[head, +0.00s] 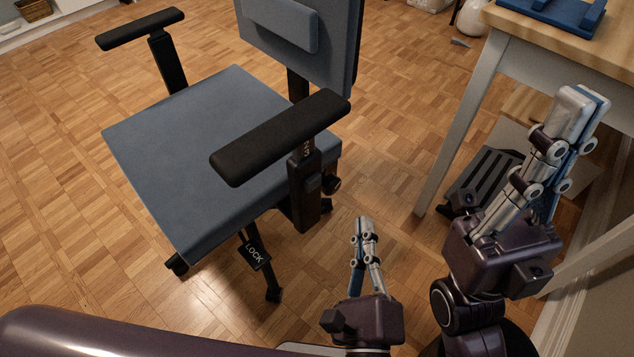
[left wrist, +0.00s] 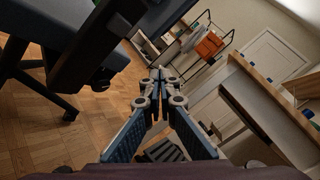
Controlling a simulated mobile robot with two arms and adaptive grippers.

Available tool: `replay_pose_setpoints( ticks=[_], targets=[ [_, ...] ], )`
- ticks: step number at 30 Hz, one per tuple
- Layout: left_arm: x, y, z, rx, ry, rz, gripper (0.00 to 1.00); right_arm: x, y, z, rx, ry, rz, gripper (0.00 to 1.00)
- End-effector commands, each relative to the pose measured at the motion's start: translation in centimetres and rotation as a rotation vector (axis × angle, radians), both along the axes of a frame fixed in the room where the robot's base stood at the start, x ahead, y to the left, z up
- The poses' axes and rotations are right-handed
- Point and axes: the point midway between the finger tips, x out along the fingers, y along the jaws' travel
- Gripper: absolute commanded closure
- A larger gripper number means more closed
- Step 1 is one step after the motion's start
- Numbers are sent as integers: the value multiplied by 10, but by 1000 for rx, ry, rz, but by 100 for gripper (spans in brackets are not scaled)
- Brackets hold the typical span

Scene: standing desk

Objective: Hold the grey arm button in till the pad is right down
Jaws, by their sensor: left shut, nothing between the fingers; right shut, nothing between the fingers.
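The office chair has a blue-grey seat (head: 200,150) and two black arms. The near arm's pad (head: 280,137) stands raised on its post, with a stretch of marked stem (head: 306,149) showing between pad and sleeve. A small dark grey button (head: 313,184) shows on the side of the sleeve. My left gripper (head: 365,222) is shut and empty, to the right of and below the button, apart from it. In the left wrist view its fingers (left wrist: 160,78) are closed together, with the dark chair arm (left wrist: 95,45) at upper left. My right gripper (head: 582,98) is shut and empty, near the desk.
The far arm pad (head: 140,28) is on the chair's other side. A lever tag marked LOCK (head: 255,252) hangs under the seat. The wooden desk (head: 560,38) with white legs stands at right, a black footrest (head: 485,178) below it. Parquet floor is clear at left.

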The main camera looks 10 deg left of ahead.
Motion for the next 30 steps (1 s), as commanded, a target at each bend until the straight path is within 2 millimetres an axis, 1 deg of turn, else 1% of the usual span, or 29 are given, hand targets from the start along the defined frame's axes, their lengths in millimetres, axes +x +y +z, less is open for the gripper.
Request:
replay_pose_setpoints(
  ticks=[5,17,21,25,30],
  targets=[
    [6,7,0,0,-1,1,100,0,0,0,-1,2,0,100],
    [40,49,1,1,-3,2,100,-1,0,2,1,11,0,100],
    [50,59,2,2,-2,0,100,0,0,8,1,14,0,100],
    [55,65,1,2,-1,0,100,0,0,10,1,15,1,100],
    [57,68,0,0,0,0,100,0,0,10,1,15,1,100]
  ],
)
